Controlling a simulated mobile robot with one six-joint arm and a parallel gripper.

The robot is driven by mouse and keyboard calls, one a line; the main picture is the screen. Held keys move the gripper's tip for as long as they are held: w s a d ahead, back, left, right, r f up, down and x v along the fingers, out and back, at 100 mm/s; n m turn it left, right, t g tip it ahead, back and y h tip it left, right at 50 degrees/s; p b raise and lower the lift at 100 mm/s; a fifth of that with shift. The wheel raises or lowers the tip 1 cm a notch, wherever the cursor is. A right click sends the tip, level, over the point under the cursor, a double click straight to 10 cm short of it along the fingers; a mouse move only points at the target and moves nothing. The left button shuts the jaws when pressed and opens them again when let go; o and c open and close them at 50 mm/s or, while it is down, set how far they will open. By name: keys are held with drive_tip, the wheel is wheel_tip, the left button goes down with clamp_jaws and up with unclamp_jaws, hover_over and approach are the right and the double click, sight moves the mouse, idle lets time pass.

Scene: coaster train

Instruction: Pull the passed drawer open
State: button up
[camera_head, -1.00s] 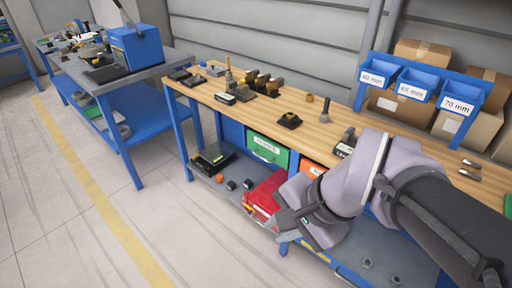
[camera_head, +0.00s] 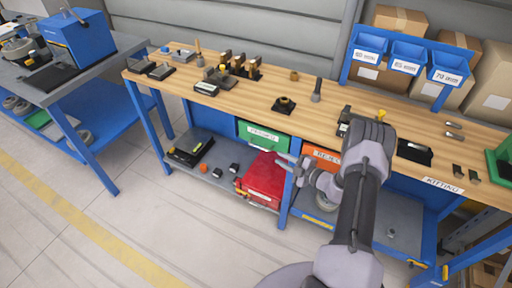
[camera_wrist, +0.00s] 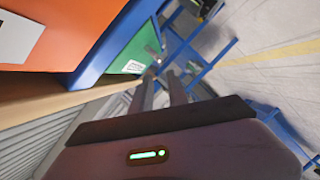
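The passed drawer is a green drawer front (camera_head: 264,136) with a white label, under the wooden worktop left of the middle leg. In the wrist view the green front (camera_wrist: 136,48) appears sideways near the top centre, beyond my fingertips. My gripper (camera_head: 283,160) is low and to the right of the green front in the head view, near the orange drawer (camera_head: 322,155). In the wrist view my gripper (camera_wrist: 162,80) shows two fingers apart with nothing between them. The drawer looks shut.
A red bin (camera_head: 264,180) sits on the lower shelf below the green drawer. The blue bench leg (camera_head: 291,195) stands between bin and arm. Tools and small parts stand on the worktop (camera_head: 340,95). The floor in front is clear.

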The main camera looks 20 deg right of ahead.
sight(259, 147)
drive_tip(key=b+x, duration=0.3)
drive_tip(key=x, duration=0.9)
drive_tip(key=shift+s+f+b, duration=0.1)
drive_tip(key=shift+f+b, duration=0.05)
drive_tip(key=shift+b, duration=0.15)
drive_tip(key=shift+w+a, duration=0.2)
drive_tip(key=shift+w, duration=0.35)
clamp_jaws()
